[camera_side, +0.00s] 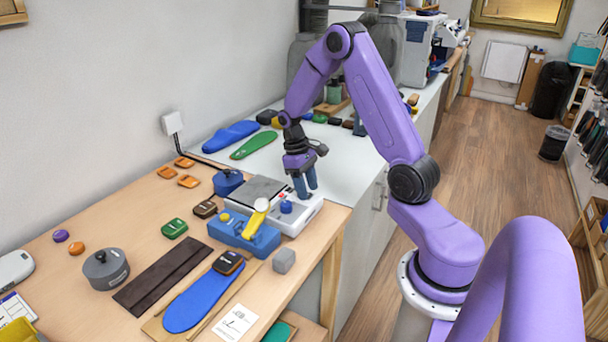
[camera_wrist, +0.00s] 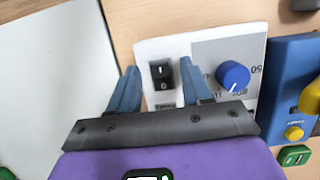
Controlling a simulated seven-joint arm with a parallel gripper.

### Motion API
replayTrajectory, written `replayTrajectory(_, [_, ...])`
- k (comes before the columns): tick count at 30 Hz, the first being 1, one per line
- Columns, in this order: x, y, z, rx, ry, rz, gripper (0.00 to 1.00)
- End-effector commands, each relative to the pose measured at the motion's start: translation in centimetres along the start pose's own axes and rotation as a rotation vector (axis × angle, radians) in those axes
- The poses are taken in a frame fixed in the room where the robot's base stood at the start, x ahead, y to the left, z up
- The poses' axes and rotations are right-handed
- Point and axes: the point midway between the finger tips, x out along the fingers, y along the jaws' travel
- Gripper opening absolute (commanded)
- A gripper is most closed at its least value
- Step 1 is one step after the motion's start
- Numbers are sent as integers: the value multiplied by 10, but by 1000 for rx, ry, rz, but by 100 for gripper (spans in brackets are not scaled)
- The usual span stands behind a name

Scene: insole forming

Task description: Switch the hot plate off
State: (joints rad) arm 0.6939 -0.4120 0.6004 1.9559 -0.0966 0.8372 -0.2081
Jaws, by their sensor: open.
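The hot plate (camera_side: 306,217) is a white box with a grey top, on the wooden bench's right side in the side view. In the wrist view its white front panel (camera_wrist: 207,45) carries a black rocker switch (camera_wrist: 162,75) marked I and 0, and a blue knob (camera_wrist: 233,76). I cannot tell which side of the rocker is pressed. My gripper (camera_side: 306,191) is open and empty, pointing down over the panel's right part. In the wrist view the blue fingers of my gripper (camera_wrist: 160,68) appear on either side of the switch; contact cannot be told.
A blue device with a yellow lever (camera_side: 256,219) stands close beside the hot plate. A grey cube (camera_side: 284,260), a blue insole (camera_side: 203,297) and a dark strip (camera_side: 163,275) lie nearer the front.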

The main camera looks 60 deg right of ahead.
Motion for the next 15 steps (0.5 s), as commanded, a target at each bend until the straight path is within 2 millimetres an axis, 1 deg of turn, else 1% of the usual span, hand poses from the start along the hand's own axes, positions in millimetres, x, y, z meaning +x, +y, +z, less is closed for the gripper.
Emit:
replayTrajectory(5, [-19,0,-1,0,5,2,49])
replayTrajectory(8, [-38,0,-1,0,7,2,49])
replayTrajectory(15, [-90,0,-1,1,7,1,49])
